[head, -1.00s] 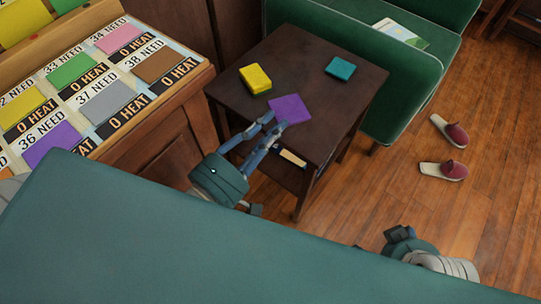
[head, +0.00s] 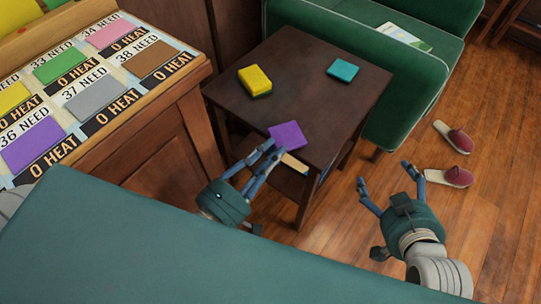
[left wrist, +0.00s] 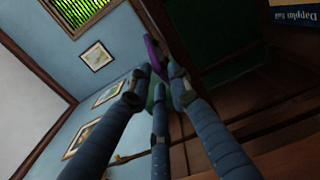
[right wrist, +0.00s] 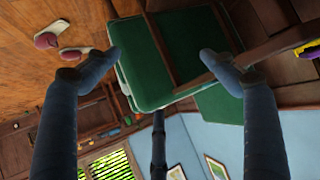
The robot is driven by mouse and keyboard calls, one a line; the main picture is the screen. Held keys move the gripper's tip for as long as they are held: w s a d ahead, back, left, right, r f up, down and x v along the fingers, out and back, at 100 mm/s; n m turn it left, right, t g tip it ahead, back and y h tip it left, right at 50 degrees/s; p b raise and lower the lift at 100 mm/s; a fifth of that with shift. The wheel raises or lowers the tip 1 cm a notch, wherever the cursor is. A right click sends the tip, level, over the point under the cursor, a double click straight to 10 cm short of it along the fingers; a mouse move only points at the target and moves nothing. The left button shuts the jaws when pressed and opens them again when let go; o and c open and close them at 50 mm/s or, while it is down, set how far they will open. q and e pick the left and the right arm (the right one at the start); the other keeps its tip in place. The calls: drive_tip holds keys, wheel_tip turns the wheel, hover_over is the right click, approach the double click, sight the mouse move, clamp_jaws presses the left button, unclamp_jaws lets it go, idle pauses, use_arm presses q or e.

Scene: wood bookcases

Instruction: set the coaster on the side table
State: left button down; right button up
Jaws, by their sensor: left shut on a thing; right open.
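The purple coaster (head: 288,135) is flat at the front edge of the dark wood side table (head: 310,85) in the head view. My left gripper (head: 269,151) is shut on its near edge. The coaster also shows edge-on between the fingers in the left wrist view (left wrist: 153,50). I cannot tell whether it touches the table top or hovers just above it. My right gripper (head: 385,177) is open and empty, right of the table and above the floor. In the right wrist view its fingers (right wrist: 163,58) are spread wide with nothing between them.
A yellow sponge-like block (head: 255,80) and a teal square (head: 343,69) lie on the table, with bare top between. A labelled counter (head: 185,95) stands left, a green seat (head: 410,95) behind right. Red slippers (head: 450,177) lie on the floor.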

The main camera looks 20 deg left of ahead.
use_arm(q)
drive_tip(key=shift+f, duration=0.4)
use_arm(e)
drive_tip(key=shift+w+a+r+t, duration=0.3)
drive_tip(key=shift+w+r+t, duration=0.35)
drive_tip(key=shift+r, duration=0.25)
use_arm(q)
drive_tip(key=c, duration=1.6)
unclamp_jaws()
drive_tip(key=shift+f, duration=0.15)
